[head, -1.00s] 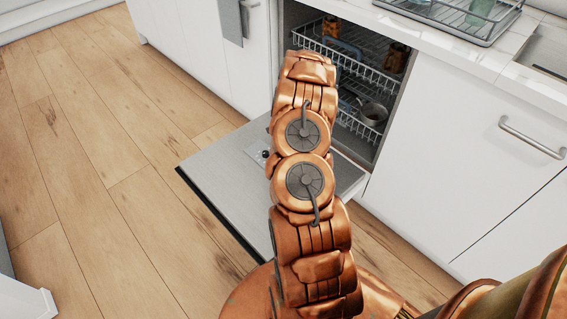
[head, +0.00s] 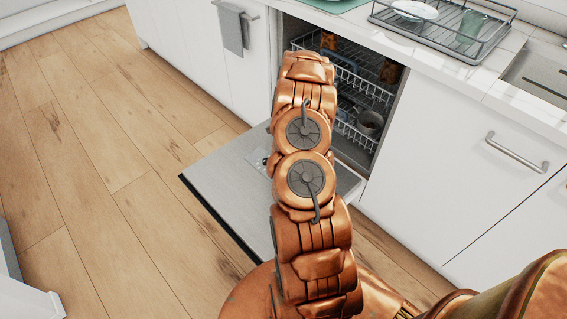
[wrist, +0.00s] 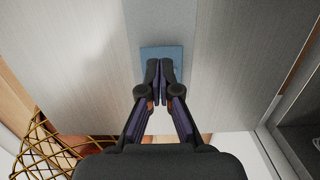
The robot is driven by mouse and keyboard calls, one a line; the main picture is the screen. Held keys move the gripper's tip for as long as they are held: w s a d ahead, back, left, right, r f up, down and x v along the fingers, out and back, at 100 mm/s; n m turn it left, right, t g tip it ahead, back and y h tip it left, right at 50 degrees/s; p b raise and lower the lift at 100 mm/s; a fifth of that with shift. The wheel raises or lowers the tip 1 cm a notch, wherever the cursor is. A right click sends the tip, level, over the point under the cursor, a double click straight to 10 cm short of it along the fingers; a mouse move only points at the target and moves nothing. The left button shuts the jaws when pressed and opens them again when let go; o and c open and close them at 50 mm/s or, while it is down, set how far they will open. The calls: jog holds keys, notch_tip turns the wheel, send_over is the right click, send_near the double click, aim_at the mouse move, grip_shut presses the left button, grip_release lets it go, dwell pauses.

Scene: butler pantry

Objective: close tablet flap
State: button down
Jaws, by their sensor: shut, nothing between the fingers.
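The dishwasher door (head: 225,185) is folded down open, its grey inner face up. A small dispenser area (head: 263,161) shows on that face beside my arm, which partly hides it. In the wrist view, a blue square piece (wrist: 151,53) lies on the brushed metal door face (wrist: 225,60); I cannot tell whether it is the tablet flap or what lies under one. My gripper (wrist: 161,72) is shut and empty. Its fingertips overlap the lower part of the blue square in the picture; contact cannot be told.
The dishwasher racks (head: 362,85) hold some dishes, including a metal pot (head: 370,122). White cabinets flank the opening, with a towel (head: 232,28) at left and a handle (head: 517,152) at right. A dish rack (head: 445,25) stands on the counter. The wooden floor at left is clear.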

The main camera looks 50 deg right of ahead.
notch_tip(320, 180, up, 10)
jog(key=shift+d, duration=0.15)
dwell(0.3)
jog(key=shift+r, duration=0.1)
